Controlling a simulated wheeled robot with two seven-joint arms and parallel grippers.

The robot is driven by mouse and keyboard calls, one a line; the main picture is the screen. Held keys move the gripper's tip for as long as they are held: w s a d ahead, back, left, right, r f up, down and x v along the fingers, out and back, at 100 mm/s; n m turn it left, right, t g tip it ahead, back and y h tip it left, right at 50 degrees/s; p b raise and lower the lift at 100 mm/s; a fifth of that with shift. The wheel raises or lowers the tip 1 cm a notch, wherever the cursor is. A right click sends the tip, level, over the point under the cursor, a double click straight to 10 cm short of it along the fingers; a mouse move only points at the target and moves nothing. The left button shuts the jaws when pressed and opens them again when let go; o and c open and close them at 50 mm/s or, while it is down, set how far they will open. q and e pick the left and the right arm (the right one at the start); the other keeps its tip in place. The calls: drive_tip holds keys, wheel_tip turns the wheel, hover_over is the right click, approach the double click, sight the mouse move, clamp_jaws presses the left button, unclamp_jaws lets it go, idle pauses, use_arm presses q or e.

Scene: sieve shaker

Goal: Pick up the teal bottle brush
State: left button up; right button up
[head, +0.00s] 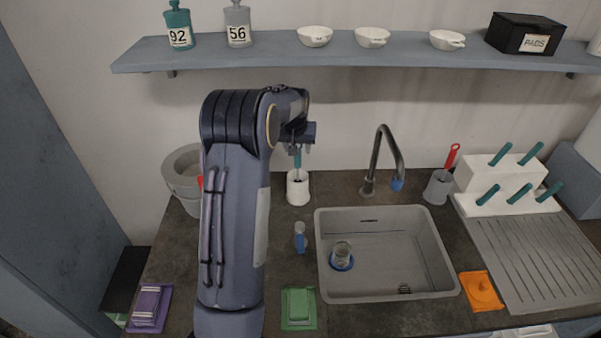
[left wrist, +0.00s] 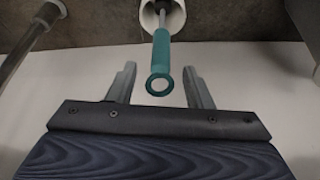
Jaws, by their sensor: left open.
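The teal bottle brush (head: 297,158) stands handle up in a white holder (head: 298,189) at the back of the counter, left of the sink. In the left wrist view its teal handle (left wrist: 161,55) ends in a ring, and its lower part is hidden inside the holder (left wrist: 150,14). My left gripper (head: 300,146) is just above the brush. In the left wrist view its two fingers (left wrist: 158,70) are open, with the handle's ring end showing between them and no visible contact. My right gripper is in neither view.
A wall shelf (head: 270,52) with bottles, bowls and a black box runs above. The faucet (head: 375,160) and sink (head: 385,245) are to the right, with a red-handled brush (head: 451,157) in a grey cup. A blue-and-grey bottle (head: 300,238) stands in front of the holder.

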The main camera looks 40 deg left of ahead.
sight(298, 166)
use_arm(q)
drive_tip(key=x, duration=0.3)
drive_tip(key=shift+f+p, duration=0.15)
drive_tip(key=shift+p, duration=0.15)
drive_tip(key=shift+c, duration=0.4)
